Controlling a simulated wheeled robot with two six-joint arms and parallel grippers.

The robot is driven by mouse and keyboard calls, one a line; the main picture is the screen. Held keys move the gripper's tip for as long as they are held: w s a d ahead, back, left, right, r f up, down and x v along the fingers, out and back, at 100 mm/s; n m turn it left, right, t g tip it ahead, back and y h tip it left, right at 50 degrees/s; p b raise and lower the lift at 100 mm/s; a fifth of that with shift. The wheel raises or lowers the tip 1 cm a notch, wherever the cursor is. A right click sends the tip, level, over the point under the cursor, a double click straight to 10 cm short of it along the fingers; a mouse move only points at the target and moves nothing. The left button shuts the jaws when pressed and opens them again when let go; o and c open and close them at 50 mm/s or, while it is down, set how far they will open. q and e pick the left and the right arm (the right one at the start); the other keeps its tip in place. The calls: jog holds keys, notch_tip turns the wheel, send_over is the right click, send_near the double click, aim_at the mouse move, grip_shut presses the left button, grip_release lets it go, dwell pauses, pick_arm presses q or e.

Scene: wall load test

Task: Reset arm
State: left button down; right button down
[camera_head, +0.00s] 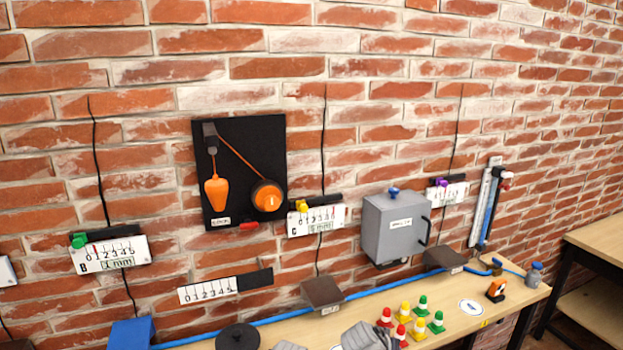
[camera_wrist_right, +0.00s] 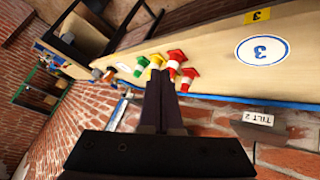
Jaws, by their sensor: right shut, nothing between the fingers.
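My right gripper (camera_wrist_right: 162,78) shows in the right wrist view with its two dark fingers shut and nothing between them. Beyond its tips, several small red, yellow and green cones (camera_wrist_right: 175,59) stand on the wooden bench; I cannot tell how far off they are. In the head view, grey parts of my arms (camera_head: 367,337) show at the bottom edge, near the cones (camera_head: 402,318). The right gripper's fingers cannot be made out there. My left gripper is not clearly seen in either view.
The bench (camera_head: 470,312) runs along a brick wall. A blue hose (camera_head: 375,290) lies along its back. On the wall are a black board (camera_head: 238,150) with an orange weight and reel, a grey box (camera_head: 395,225) and several number scales (camera_head: 110,254). A black disc (camera_head: 237,337) lies near the front.

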jog(key=s+a+f+n+g+y, duration=0.2)
jog(key=s+a+f+n+g, duration=0.1)
jog(key=s+a, duration=0.4)
jog(key=s+a+f+n+g+y, duration=0.3)
jog(key=s+a+n, duration=0.1)
jog(key=s+a, duration=0.4)
jog(key=shift+s, duration=0.2)
